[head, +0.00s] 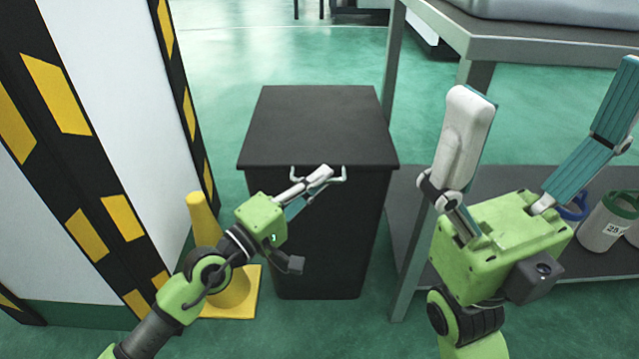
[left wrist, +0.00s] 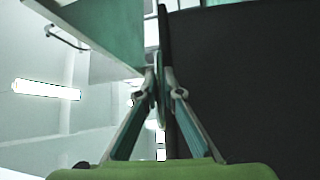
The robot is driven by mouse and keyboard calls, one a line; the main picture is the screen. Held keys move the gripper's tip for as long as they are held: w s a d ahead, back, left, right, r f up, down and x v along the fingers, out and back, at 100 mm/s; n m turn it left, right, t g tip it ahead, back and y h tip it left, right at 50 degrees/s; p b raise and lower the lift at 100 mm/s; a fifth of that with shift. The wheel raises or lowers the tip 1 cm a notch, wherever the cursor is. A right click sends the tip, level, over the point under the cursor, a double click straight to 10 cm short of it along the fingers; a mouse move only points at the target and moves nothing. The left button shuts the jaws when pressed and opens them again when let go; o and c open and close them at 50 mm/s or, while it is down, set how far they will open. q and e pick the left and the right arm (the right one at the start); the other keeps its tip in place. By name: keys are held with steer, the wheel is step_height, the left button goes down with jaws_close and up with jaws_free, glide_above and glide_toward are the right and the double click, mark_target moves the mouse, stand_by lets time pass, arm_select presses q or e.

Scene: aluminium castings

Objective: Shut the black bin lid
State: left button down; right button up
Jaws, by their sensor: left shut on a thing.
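The black bin (head: 330,240) stands upright on the green floor in the middle of the head view. Its black lid (head: 318,125) lies flat across the top, with no gap visible at the front edge. A pale handle (head: 343,175) sits at the lid's front edge. My left gripper (head: 320,177) is shut on this handle, its fingers covering part of it. In the left wrist view the fingertips (left wrist: 157,92) close around a thin pale bar beside a large dark surface (left wrist: 245,80). My right gripper (head: 550,85) is open and empty, right of the bin.
A yellow cone (head: 201,220) stands close left of the bin, behind my left arm. A striped black-and-yellow post with white panels (head: 75,110) rises at the left. A grey table (head: 560,45) with a lower shelf holding mugs (head: 605,222) stands right.

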arm_select(q)
steer(key=shift+f, duration=0.55)
steer(key=c, duration=2.2)
jaws_free()
steer(key=shift+o, duration=0.2)
steer(key=shift+a, duration=0.1)
steer(key=shift+r, duration=0.1)
steer(key=shift+s, duration=0.1)
steer(key=v, duration=1.2)
steer(key=shift+r, duration=0.1)
